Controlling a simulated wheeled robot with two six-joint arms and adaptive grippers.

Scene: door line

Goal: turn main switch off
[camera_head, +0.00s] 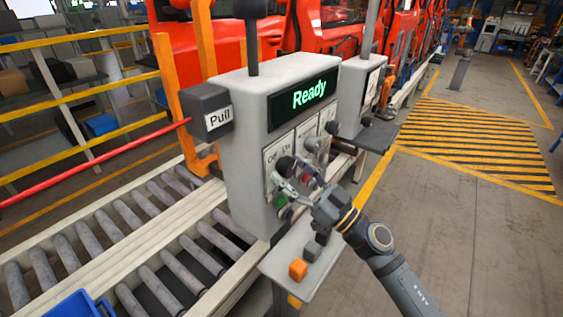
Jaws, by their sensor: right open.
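A grey control box (247,122) stands beside the roller conveyor, and its lit display (302,98) reads "Ready". Below the display are pale label plates with several controls. A dark round knob (285,164) sits on the left plate, whose small lettering looks like "Off" and "On". My right gripper (292,174) is open in front of this plate, its fingers pointing at the panel close to the dark knob. I cannot tell whether they touch it. My left gripper is out of view.
Grey knobs (313,144) sit to the right on the panel. A "Pull" box (207,112) with a red bar is at the left. Open floor (460,240) lies right.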

